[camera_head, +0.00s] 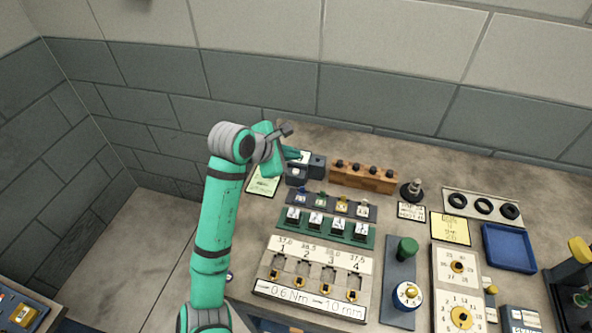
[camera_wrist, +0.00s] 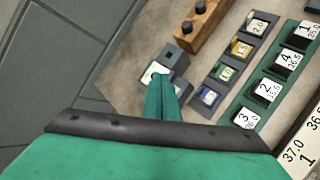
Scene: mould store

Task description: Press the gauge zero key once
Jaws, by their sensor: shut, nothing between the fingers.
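The gauge is a small dark grey-blue block unit (camera_head: 297,174) at the back left of the bench, left of the wooden block. In the wrist view the gauge (camera_wrist: 175,60) lies just beyond my fingertips, with a pale face partly behind them. The zero key itself cannot be made out clearly; my fingers may cover it. My gripper (camera_head: 292,154) is shut and empty, held over or right beside the gauge. In the wrist view my gripper (camera_wrist: 160,82) shows two teal fingers together, overlapping the pale face. I cannot tell whether they touch it.
A wooden block with dark knobs (camera_head: 363,176) stands just right of the gauge. A green note card (camera_head: 264,182) lies to its left. Racks of numbered blocks (camera_head: 326,227) stand in front. A blue tray (camera_head: 509,248) is at the right. The wall is close behind.

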